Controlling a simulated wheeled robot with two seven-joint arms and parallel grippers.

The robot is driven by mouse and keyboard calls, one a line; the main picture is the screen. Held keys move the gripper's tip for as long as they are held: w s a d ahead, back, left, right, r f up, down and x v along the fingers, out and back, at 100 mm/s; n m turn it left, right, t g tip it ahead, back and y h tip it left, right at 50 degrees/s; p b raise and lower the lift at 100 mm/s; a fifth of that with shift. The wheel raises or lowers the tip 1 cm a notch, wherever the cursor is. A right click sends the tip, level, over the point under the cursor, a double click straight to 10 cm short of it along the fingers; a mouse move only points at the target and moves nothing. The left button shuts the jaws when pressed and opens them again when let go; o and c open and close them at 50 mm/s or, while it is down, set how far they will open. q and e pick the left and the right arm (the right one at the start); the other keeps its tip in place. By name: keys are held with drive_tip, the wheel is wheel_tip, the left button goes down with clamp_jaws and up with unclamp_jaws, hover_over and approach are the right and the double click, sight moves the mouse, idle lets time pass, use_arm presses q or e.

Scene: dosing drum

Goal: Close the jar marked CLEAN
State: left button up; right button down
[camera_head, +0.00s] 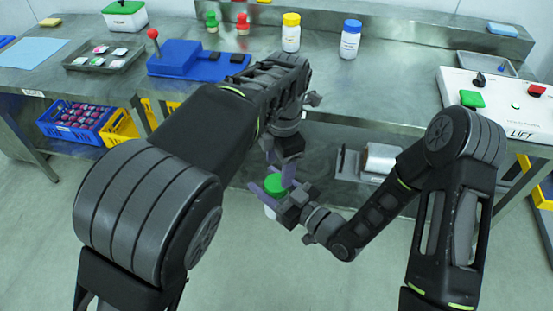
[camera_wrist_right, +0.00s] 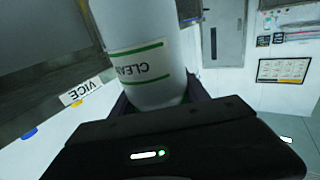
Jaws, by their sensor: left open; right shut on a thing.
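The white jar with a green-bordered label reading CLEAN (camera_wrist_right: 140,65) is held in my right gripper (camera_head: 271,192); the label appears inverted in the right wrist view. In the head view a green lid (camera_head: 275,184) sits at the top of the jar, whose white body (camera_head: 270,208) shows just below. I cannot tell whether the lid is seated or loose. My left gripper (camera_head: 281,170) is open, just above and beside the lid; whether it touches the lid is unclear. The jar is in front of the bench, above the floor.
The steel bench (camera_head: 385,95) has a yellow-lidded jar (camera_head: 291,35) and a blue-lidded jar (camera_head: 350,40) at the back. A blue fixture (camera_head: 180,60) stands left, a LIFT panel (camera_head: 500,100) right. A metal cylinder (camera_head: 381,158) is under the bench edge. Bench middle is clear.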

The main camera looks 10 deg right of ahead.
sight(276, 182)
use_arm(q)
drive_tip(key=r+n, duration=0.1)
drive_tip(key=n, duration=0.2)
drive_tip(key=a+r+n, duration=0.1)
drive_tip(key=n, duration=0.1)
drive_tip(key=shift+w+r, duration=0.25)
drive_tip(key=shift+r, duration=0.1)
drive_tip(key=shift+s+d+n, duration=0.15)
drive_tip(key=shift+s+n, duration=0.1)
drive_tip(key=shift+n, duration=0.35)
drive_tip(key=shift+f, duration=0.1)
drive_tip(key=shift+f, duration=3.9)
